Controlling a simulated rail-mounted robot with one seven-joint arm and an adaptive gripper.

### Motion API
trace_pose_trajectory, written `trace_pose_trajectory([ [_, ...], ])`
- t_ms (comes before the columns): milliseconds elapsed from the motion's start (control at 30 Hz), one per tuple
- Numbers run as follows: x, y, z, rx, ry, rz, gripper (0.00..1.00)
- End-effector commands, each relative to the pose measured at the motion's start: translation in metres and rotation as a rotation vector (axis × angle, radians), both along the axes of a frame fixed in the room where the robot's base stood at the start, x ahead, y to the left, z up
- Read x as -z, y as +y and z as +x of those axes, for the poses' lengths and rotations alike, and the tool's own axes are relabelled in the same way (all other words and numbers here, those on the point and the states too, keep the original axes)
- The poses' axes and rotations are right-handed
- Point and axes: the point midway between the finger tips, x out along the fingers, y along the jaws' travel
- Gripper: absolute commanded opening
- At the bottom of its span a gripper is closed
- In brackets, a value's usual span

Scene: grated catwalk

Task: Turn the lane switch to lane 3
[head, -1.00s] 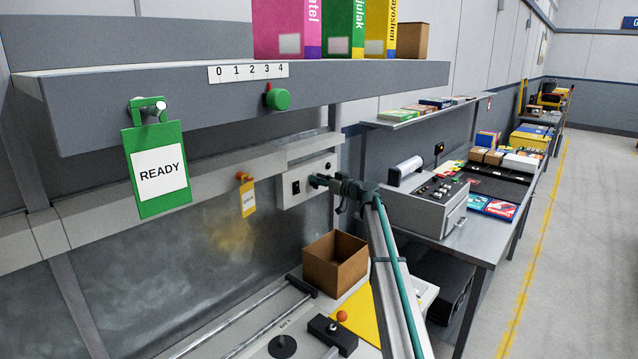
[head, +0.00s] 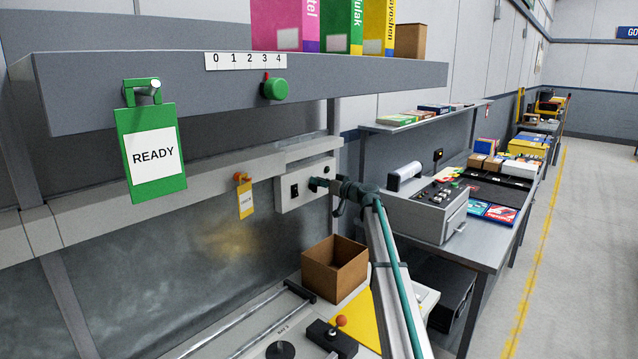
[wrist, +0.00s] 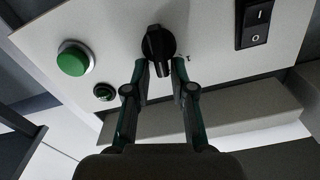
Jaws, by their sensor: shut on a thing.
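The lane switch appears to be the black rotary knob (wrist: 158,43) on a pale control panel (wrist: 110,30), which also shows in the head view (head: 287,206). In the wrist view the knob's grip bar points down the picture, tilted only slightly. My gripper (wrist: 160,68) has one finger on each side of this bar and is shut on it. In the head view my gripper (head: 318,184) is at the panel's front and hides the knob. Small marks beside the knob in the wrist view are too small to read, so I cannot tell its lane.
The panel also carries a green button (wrist: 73,58), a small dark round fitting (wrist: 104,92) and a rocker switch (wrist: 256,24). A shelf (head: 200,95) with a green knob (head: 275,89) and 0–4 scale overhangs. A green READY tag (head: 152,157) hangs left; an open box (head: 334,266) stands below.

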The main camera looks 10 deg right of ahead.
Motion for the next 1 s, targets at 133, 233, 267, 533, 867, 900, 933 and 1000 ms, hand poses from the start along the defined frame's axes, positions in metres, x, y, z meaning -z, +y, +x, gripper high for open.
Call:
trace_pose_trajectory([
  [133,0.0083,0.0021,-0.0035,-0.007,0.007,-0.008,0.0],
  [233,0.0086,0.002,-0.0037,-0.007,0.008,-0.008,0.0],
  [267,0.0086,0.002,-0.0037,-0.007,0.008,-0.008,0.0],
  [533,0.0093,0.0021,-0.004,-0.007,0.008,-0.008,0.0],
  [867,0.0058,0.0016,-0.0025,-0.005,0.005,-0.005,0.38],
  [900,0.0053,0.0015,-0.0023,-0.005,0.004,-0.005,0.38],
  [933,0.0048,0.0013,-0.0023,-0.005,0.004,-0.005,0.38],
  [1000,0.0042,0.0003,-0.0029,-0.004,0.003,-0.004,0.38],
])
